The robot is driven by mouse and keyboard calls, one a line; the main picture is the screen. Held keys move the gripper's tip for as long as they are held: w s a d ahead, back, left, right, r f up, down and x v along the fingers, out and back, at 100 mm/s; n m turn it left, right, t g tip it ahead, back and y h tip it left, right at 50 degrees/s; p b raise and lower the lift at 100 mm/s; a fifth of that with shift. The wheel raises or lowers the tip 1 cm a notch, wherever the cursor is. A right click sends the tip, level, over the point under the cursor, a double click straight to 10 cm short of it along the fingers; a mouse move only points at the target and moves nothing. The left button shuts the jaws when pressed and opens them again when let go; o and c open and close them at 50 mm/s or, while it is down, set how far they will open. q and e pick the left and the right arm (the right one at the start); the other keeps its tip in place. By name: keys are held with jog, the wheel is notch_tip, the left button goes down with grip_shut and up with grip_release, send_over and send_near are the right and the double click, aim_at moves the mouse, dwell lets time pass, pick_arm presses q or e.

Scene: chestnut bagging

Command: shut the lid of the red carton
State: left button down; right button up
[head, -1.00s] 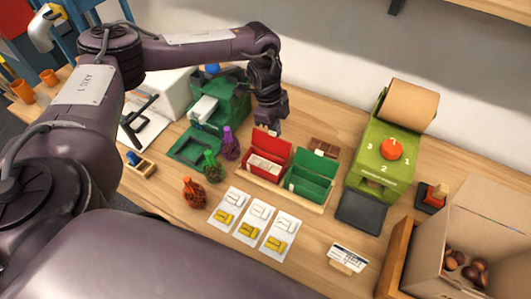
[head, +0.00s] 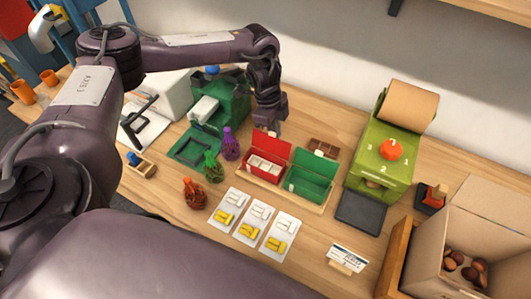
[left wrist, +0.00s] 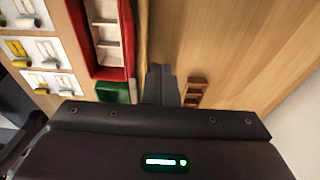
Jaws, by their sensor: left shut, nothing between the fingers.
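The red carton (head: 265,169) stands in a wooden tray on the table, with a pale divided insert inside. Its lid (head: 271,147) is open, raised at the back edge. My left gripper (head: 274,131) is shut and empty, pointing down just behind the raised lid; I cannot tell whether it touches it. In the left wrist view the closed fingers (left wrist: 160,75) sit beside the red carton (left wrist: 128,40), across the tray's wooden edge. My right gripper is not in view.
A green carton (head: 312,182) stands open right of the red one in the same tray (head: 283,199). A small brown divided box (head: 324,147) lies behind them. Purple, green and red net bags (head: 194,193) stand to the left. A green machine (head: 378,160) is at right.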

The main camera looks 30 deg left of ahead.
pick_arm(q)
jog(key=shift+s+d+p, duration=0.1)
jog(key=shift+s+p, duration=1.35)
jog(key=shift+s, duration=0.5)
notch_tip(320, 180, up, 7)
jog(key=p, duration=0.6)
jog(key=shift+p, duration=0.35)
